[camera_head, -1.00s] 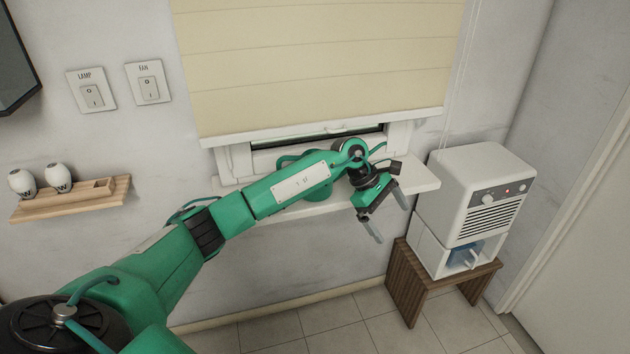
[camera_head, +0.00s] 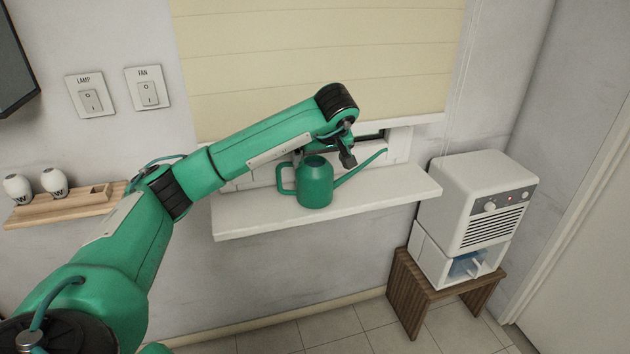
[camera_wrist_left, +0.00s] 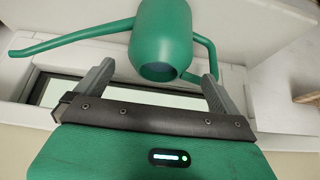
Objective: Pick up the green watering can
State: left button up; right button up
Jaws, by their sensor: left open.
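The green watering can (camera_head: 316,186) stands upright on the white window sill. Its handle is on the left and its long spout points up to the right. In the left wrist view the watering can (camera_wrist_left: 163,40) shows with its round dark top opening facing the camera. My left gripper (camera_wrist_left: 158,72) is open, its two grey fingers spread on either side of the can's opening. I cannot tell whether they touch the can. My right gripper is not in view.
The white window sill (camera_head: 395,188) has bare room right and left of the can. A cream blind (camera_head: 320,60) hangs above it. A white cooler (camera_head: 480,210) stands on a wooden stool (camera_head: 425,290) at right. A wooden shelf (camera_head: 70,205) with white shakers is at left.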

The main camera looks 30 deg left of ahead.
aim_at(318, 166)
pick_arm(q)
jog(key=shift+p+x, duration=0.55)
jog(key=shift+x, duration=2.7)
jog(key=shift+s+d+f, duration=0.1)
jog(key=shift+s, duration=0.05)
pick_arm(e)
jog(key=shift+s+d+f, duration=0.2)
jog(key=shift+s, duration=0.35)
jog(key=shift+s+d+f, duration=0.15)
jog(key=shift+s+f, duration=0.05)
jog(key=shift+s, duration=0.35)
pick_arm(q)
jog(key=shift+c, duration=0.4)
jog(key=c, duration=1.3)
jog(key=shift+b, duration=0.35)
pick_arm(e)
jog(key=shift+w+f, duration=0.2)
